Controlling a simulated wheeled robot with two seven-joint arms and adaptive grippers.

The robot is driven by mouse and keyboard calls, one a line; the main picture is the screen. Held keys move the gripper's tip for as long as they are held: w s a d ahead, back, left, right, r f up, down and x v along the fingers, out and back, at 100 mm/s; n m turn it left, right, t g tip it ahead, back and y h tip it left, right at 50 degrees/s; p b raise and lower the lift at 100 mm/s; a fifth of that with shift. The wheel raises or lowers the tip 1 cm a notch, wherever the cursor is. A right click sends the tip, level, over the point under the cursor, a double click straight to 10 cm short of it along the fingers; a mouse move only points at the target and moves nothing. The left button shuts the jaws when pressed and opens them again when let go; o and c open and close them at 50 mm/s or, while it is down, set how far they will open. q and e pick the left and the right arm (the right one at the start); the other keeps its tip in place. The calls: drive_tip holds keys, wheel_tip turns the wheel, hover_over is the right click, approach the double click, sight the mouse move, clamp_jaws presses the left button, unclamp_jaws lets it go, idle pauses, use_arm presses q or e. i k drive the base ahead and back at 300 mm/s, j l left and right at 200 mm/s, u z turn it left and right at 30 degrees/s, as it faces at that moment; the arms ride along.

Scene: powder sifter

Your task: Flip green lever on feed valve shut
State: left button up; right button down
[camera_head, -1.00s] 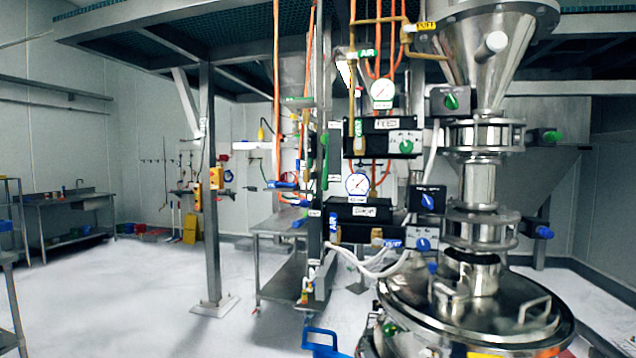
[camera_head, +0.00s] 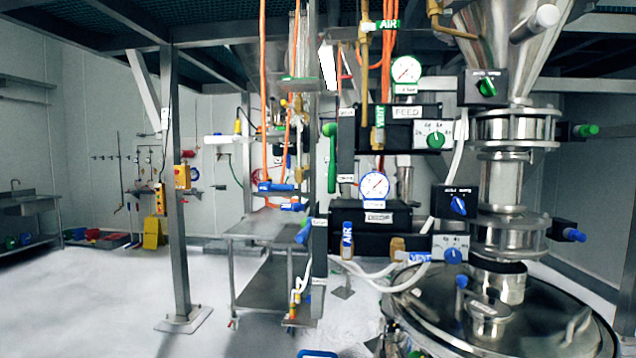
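A green lever (camera_head: 331,158) hangs about vertical at the left side of the black box labelled FEED (camera_head: 408,113), beside the dark upright post. A green-topped dial knob (camera_head: 436,140) sits on the white plate at the right of that box. Neither of my grippers is in view.
A blue lever (camera_head: 304,232) sits lower on the same post, by the lower black box (camera_head: 372,230). A steel hopper (camera_head: 505,50) and round vessel (camera_head: 540,325) stand at the right. A steel table (camera_head: 262,228) stands behind. The floor at left is open.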

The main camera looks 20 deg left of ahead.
sight(329, 130)
drive_tip(key=i+j, duration=0.2)
drive_tip(key=j, duration=0.4)
drive_tip(key=i+j, duration=0.2)
drive_tip(key=j, duration=0.35)
drive_tip(key=i+j+z, duration=0.1)
drive_tip(key=j, duration=0.5)
drive_tip(key=i+j, duration=0.3)
drive_tip(key=j, duration=0.25)
drive_tip(key=i+j+z, duration=0.1)
drive_tip(key=j, duration=0.5)
drive_tip(key=i+j, duration=0.25)
drive_tip(key=j, duration=0.35)
drive_tip(key=i+j, duration=0.15)
drive_tip(key=j, duration=0.45)
drive_tip(key=i+j+z, duration=0.1)
drive_tip(key=j, duration=0.5)
drive_tip(key=i, duration=0.05)
